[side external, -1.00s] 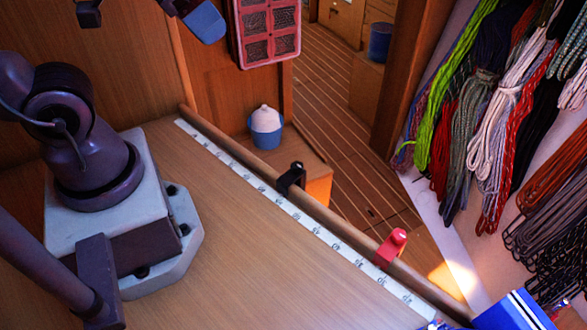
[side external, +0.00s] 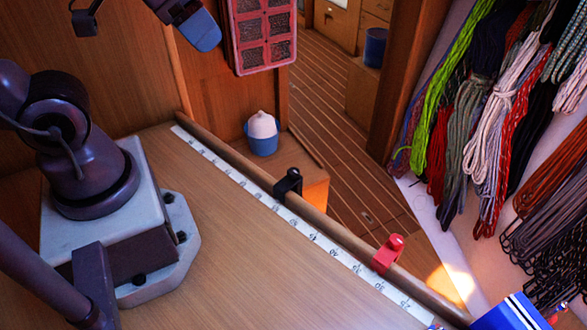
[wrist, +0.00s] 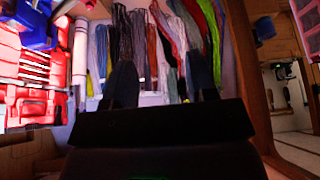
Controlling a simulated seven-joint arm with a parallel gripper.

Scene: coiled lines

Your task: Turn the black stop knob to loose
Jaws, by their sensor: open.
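The black stop (side external: 287,184) sits on a round wooden rail (side external: 225,149) along the far edge of the bench in the side view. Its small knob is on top; its setting is too small to tell. A red stop (side external: 387,254) sits on the same rail, nearer and to the right. My gripper shows only in part at the top of the side view, as a blue-tipped finger (side external: 200,31), high above the bench and well apart from the black stop. In the wrist view my gripper (wrist: 160,82) has its two dark fingers spread, with nothing between them; neither stop is visible there.
A white measuring strip (side external: 250,188) runs along the rail. A blue and white object (side external: 262,135) stands beyond it. A red framed panel (side external: 263,32) hangs behind. Coiled lines (side external: 490,110) hang at right. A blue box (side external: 510,312) is at lower right. The bench top (side external: 255,265) is clear.

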